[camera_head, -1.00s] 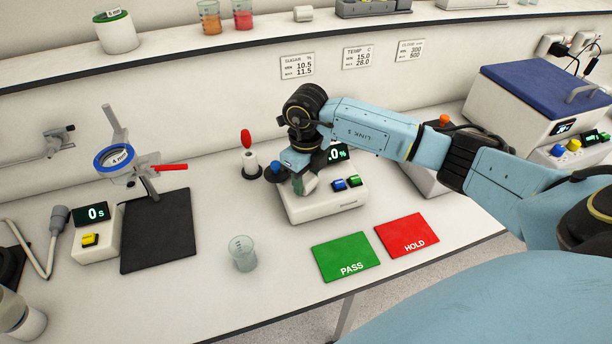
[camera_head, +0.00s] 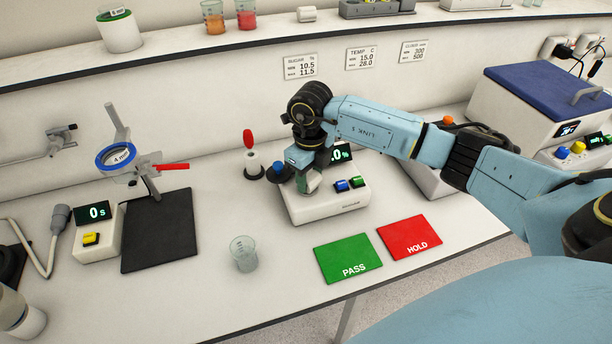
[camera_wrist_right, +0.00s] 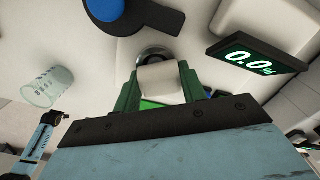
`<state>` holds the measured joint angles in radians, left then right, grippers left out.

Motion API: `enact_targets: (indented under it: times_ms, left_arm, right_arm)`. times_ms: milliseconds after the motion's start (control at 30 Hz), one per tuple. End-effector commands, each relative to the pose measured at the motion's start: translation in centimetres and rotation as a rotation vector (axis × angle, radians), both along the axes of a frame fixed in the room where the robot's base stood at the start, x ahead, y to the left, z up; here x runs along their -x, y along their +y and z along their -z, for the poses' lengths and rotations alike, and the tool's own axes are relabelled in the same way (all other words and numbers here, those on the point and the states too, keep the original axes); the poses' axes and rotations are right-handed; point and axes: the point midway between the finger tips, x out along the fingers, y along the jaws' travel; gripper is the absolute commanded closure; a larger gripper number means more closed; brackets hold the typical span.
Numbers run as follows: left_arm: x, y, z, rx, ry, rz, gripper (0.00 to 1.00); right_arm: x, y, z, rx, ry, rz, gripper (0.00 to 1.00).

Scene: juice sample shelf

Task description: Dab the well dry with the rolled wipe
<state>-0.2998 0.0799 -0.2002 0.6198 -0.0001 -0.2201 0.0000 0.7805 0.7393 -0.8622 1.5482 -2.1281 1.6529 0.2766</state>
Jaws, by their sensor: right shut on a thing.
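The white meter (camera_head: 328,207) stands on the bench with a display reading 0.0% (camera_wrist_right: 250,60) and a blue and a green button. My right gripper (camera_head: 308,184) is over the left part of the meter, pointing down. In the right wrist view its green fingers (camera_wrist_right: 160,88) are shut on the white rolled wipe (camera_wrist_right: 160,80). The metal-rimmed well (camera_wrist_right: 155,54) shows just beyond the wipe's end; the wipe overlaps its rim in the picture. I cannot tell whether they touch. My left gripper is not in view.
A clear beaker (camera_head: 243,254) stands in front. The green PASS mat (camera_head: 347,257) and red HOLD mat (camera_head: 409,237) lie to the right. Bench between beaker and black pad (camera_head: 158,232) is clear.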

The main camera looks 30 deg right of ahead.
Motion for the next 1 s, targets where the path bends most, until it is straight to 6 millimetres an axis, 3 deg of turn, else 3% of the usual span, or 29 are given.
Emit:
enact_targets:
  times_ms: [700, 1000]
  left_arm:
    - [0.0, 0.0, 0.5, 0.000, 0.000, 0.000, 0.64]
    - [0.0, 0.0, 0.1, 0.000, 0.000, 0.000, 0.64]
  right_arm:
    - [-0.9, 0.3, -0.2, 0.001, 0.001, 0.001, 0.80]
    - [-0.3, 0.4, -0.2, 0.002, 0.002, 0.001, 0.80]
